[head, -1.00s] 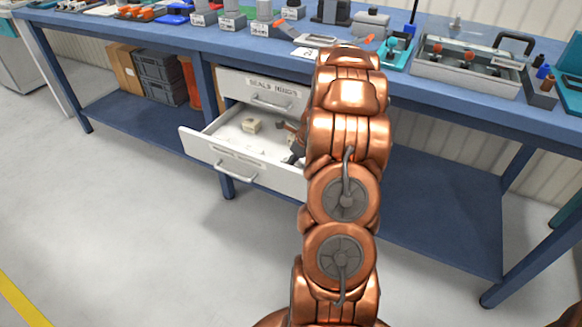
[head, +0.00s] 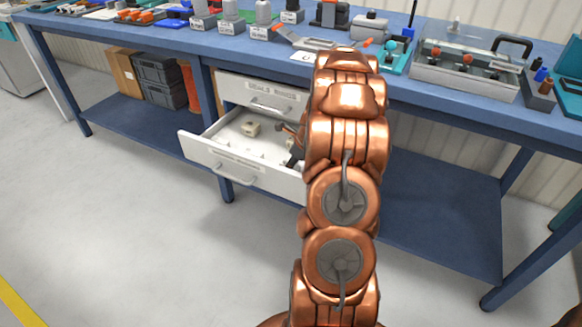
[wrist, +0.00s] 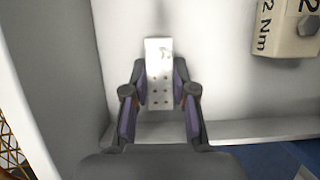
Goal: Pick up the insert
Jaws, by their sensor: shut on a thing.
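The insert (wrist: 158,60) is a pale, flat, upright-looking piece with several small holes. In the wrist view it stands between the two fingers of my gripper (wrist: 159,82). The dark fingers with purplish pads are shut on its sides, and its top end sticks out beyond the fingertips. In the head view my gripper is inside the open white drawer (head: 222,156), mostly hidden behind my copper arm. The insert cannot be made out there. In the wrist view the insert is close to the drawer's inner walls; whether it touches the floor I cannot tell.
A beige block (head: 251,129) lies in the drawer; in the wrist view it shows printed "2 Nm" lettering (wrist: 283,28). A shut drawer (head: 262,93) sits just above. The blue bench top (head: 225,47) carries tools and trays. The floor in front is clear.

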